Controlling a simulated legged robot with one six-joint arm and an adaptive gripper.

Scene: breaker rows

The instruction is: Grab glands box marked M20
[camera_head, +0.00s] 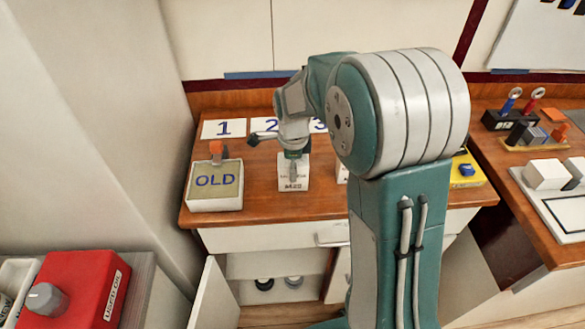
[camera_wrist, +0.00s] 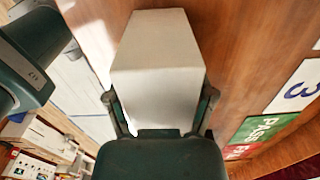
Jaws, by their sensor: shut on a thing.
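The white glands box marked M20 (camera_head: 293,181) stands on the wooden counter (camera_head: 262,196), its label facing the head camera. My gripper (camera_head: 292,160) reaches down onto it from above. In the wrist view the white box (camera_wrist: 158,75) fills the middle, with no label readable there. My gripper (camera_wrist: 160,118) has one finger on each side of the box and is shut on it. I cannot tell whether the box is lifted off the counter. A second white box (camera_head: 342,173) stands to the right, mostly hidden by my arm.
A box marked OLD (camera_head: 215,185) stands at the left. Number cards 1 (camera_head: 223,128) and 2 lie behind. A yellow box (camera_head: 467,170) stands at the right. An open cupboard door (camera_head: 214,297) is below. A red used-oil box (camera_head: 75,285) stands at the lower left.

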